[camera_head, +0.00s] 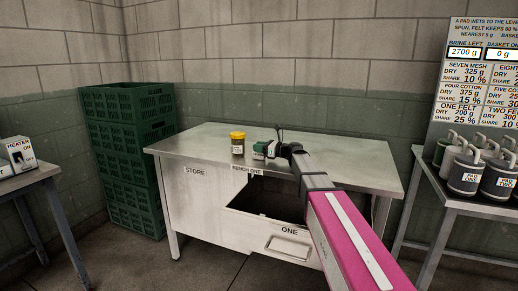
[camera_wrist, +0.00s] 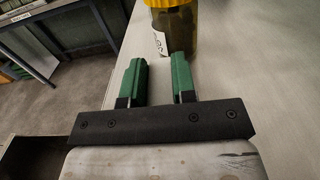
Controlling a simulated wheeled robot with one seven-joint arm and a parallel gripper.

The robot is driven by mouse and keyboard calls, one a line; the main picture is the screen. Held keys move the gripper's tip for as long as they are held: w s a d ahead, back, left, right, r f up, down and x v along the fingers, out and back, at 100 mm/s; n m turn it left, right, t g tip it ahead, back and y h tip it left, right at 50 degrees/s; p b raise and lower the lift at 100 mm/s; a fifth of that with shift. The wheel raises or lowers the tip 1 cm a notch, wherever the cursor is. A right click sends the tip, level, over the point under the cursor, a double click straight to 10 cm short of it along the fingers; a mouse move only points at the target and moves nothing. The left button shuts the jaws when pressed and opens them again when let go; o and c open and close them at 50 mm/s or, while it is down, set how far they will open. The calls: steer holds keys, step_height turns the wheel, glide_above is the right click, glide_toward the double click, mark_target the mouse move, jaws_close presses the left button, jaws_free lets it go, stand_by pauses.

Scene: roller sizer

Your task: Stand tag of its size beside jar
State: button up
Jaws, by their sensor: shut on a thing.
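A jar (camera_head: 237,145) with a yellow lid, dark contents and a pale label stands upright on the metal bench, near its middle. In the wrist view the jar (camera_wrist: 178,32) is just beyond my fingertips, and its top is cut off. My gripper (camera_head: 258,149) is over the bench, close to the right of the jar. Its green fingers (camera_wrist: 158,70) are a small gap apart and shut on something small. A small pale piece, likely the tag (camera_head: 270,150), shows at the fingers in the head view; it cannot be made out in the wrist view.
The bench (camera_head: 340,165) has an open drawer (camera_head: 285,228) marked ONE below my arm. Green crates (camera_head: 130,155) are stacked to the left. A side table (camera_head: 470,205) at right holds several lidded pots. The bench top around the jar is mostly clear.

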steer(key=shift+f, duration=0.2)
steer(key=o, duration=0.9)
steer(key=shift+r, duration=0.15)
steer(key=v, duration=1.2)
